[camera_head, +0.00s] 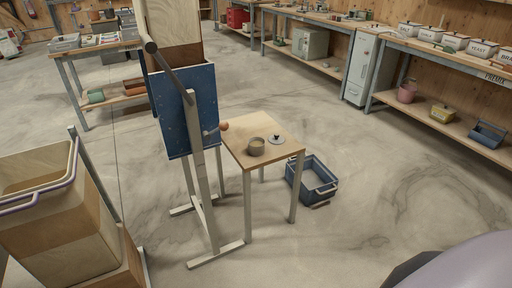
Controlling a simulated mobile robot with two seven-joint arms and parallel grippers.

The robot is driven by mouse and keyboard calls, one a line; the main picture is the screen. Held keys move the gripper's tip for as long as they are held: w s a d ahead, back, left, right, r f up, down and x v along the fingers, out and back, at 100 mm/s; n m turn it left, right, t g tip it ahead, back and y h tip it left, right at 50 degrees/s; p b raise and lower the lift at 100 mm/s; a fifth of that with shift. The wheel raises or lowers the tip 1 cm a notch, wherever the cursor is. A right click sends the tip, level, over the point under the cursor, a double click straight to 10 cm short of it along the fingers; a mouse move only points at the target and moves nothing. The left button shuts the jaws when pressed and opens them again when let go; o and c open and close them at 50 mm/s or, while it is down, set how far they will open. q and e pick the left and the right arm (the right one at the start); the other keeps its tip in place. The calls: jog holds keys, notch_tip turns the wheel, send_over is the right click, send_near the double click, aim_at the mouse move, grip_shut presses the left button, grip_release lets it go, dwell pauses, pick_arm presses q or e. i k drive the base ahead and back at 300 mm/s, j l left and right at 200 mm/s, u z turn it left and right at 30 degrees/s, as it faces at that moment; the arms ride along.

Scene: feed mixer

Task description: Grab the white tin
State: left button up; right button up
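Several white lidded tins with dark lettering stand in a row on the long workbench at the upper right of the head view. One white tin (481,51) is near the right end of the row, and another white tin (430,34) is nearer the left end. A small grey-beige open pot (256,146) stands on a small wooden table (248,127), beside a pale round lid (276,139) with a dark knob. Which tin is meant cannot be told. Neither of my grippers is in view.
A blue crate (312,180) sits on the floor beside the small table. A blue panel on a pale stand (199,168) rises in front of it. A wooden bin (58,205) stands at lower left. A pale cabinet (360,70) adjoins the right workbench. The floor at right centre is clear.

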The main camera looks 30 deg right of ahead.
aim_at(256, 145)
jog(key=i+l+z, duration=0.15)
jog(key=z, duration=0.8)
jog(key=i+z, duration=0.7)
jog(key=i, duration=0.25)
jog(key=i+j, duration=0.2)
jog(key=i, duration=0.25)
